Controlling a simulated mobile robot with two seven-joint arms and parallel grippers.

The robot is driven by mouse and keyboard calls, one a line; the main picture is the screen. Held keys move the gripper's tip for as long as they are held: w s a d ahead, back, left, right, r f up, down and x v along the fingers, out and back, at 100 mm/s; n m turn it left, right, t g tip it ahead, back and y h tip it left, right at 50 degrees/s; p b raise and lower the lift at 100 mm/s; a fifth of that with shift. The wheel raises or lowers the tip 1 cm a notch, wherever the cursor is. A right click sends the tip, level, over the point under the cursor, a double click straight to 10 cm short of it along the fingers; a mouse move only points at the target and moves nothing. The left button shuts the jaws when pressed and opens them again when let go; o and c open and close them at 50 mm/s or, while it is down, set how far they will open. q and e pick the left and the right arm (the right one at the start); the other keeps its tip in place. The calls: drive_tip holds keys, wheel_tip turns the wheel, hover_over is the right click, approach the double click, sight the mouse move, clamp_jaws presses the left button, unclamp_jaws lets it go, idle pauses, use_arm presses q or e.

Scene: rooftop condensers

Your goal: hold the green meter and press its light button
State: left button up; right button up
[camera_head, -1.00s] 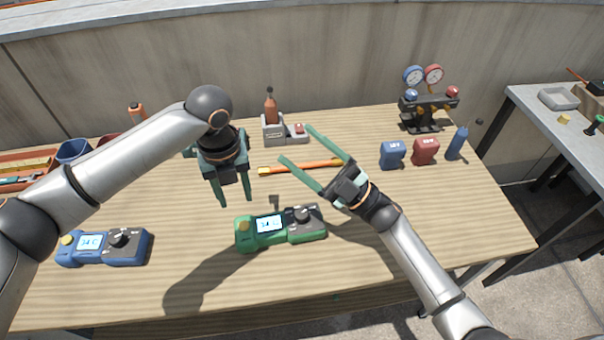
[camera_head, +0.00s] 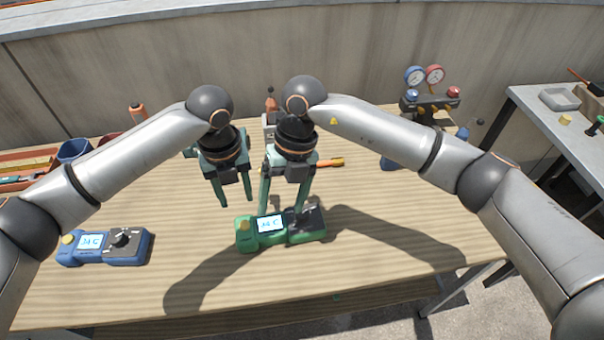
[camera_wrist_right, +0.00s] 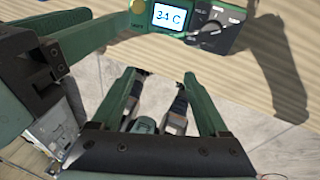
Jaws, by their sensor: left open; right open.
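The green meter (camera_head: 278,241) lies on the wooden table, with a lit screen, a dark dial panel at its right end and a yellow button (camera_head: 243,226) at its left end. It also shows at the top of the right wrist view (camera_wrist_right: 184,33). My right gripper (camera_head: 281,209) is open and points down over the meter's far edge, hiding part of the dial; I cannot tell whether it touches. Its fingers also show in the wrist view (camera_wrist_right: 157,78). My left gripper (camera_head: 236,201) is open and empty, beyond the meter's left end.
A similar blue meter (camera_head: 102,247) lies at the left. A gauge manifold (camera_head: 428,103) stands at the back right. A screwdriver-like orange tool (camera_head: 329,163) lies behind my right gripper. The front right of the table is clear. My two grippers are close together.

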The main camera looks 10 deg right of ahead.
drive_tip(key=w+d+r+m+t+h, duration=0.1)
drive_tip(key=w+d+r+t+h, duration=0.1)
drive_tip(key=w+d, duration=0.2)
approach(280, 227)
drive_tip(key=shift+h, duration=0.3)
drive_tip(key=d+f, duration=0.1)
drive_tip(key=f, duration=0.1)
drive_tip(key=w+d+f, duration=0.1)
drive_tip(key=d+f, duration=0.2)
drive_tip(key=f, duration=0.1)
drive_tip(key=shift+w+d+f, duration=0.15)
drive_tip(key=shift+d+f, duration=0.25)
clamp_jaws()
use_arm(q)
drive_tip(key=shift+c, duration=0.3)
clamp_jaws()
idle(1.3)
